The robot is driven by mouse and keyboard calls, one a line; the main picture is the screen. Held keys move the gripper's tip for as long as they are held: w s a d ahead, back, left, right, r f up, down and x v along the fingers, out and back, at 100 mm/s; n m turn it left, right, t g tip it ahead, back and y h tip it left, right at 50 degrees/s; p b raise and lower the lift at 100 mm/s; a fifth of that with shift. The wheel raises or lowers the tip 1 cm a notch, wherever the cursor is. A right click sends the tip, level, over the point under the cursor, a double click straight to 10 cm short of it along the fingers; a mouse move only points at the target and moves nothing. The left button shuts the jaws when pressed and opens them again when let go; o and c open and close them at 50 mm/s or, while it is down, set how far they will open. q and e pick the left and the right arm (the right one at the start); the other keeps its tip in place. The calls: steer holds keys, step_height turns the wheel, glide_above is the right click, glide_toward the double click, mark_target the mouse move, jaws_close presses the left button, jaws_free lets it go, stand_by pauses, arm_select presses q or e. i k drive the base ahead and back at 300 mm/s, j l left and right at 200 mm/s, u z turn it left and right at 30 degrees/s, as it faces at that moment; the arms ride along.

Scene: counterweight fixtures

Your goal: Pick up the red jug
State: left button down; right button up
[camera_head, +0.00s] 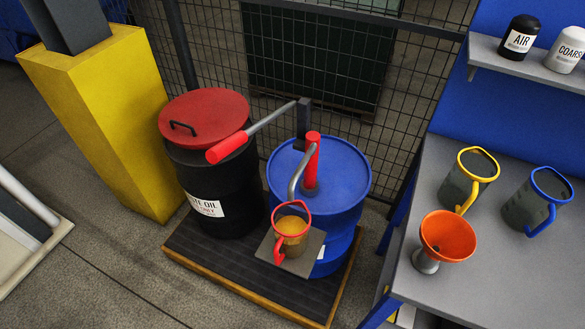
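The red jug (290,245) has a red rim and a red handle, and its see-through body looks amber inside. It stands upright on a small grey plate (312,254) at the front of the blue drum (345,178). A grey curved spout (295,182) comes down just above the jug's mouth. The jug's handle is on its near left side. Neither of my grippers is in view.
A pump lever with a red grip (228,147) reaches left over the black waste oil drum (205,165). A yellow post (105,120) stands left. The grey bench (480,290) at right holds a yellow-rimmed jug (462,185), a blue-rimmed jug (530,208) and an orange funnel (447,237).

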mark_target(291, 222)
steer(key=i+l+u, duration=0.15)
steer(key=l, duration=0.5)
steer(key=l+u, duration=0.1)
steer(key=l, duration=0.55)
